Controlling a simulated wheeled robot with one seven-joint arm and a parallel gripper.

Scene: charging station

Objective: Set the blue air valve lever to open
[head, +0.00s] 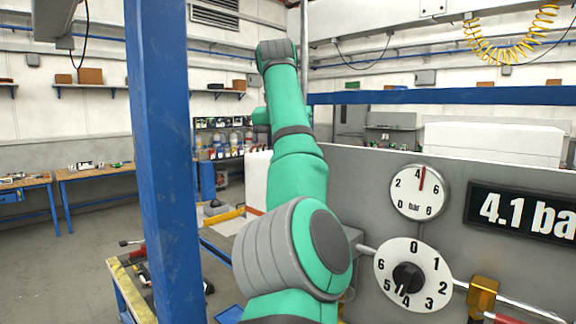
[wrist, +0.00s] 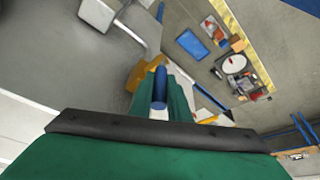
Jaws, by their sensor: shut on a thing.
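In the wrist view, the blue air valve lever (wrist: 159,84) is a short blue bar between the green fingers of my gripper (wrist: 162,94). The fingers are shut on it. An orange-yellow valve part (wrist: 147,73) shows right beside the lever, partly behind the fingers. In the head view, my green and grey arm fills the middle and hides the lever. I cannot make out my fingertips there. The lever's exact angle to the valve is hard to tell.
A grey panel (head: 350,185) carries a round pressure gauge (head: 417,192), a numbered dial (head: 413,275) and a 4.1 bar display (head: 528,212). A brass valve with a red handle (head: 506,318) is at lower right. A blue post (head: 165,150) stands left of my arm.

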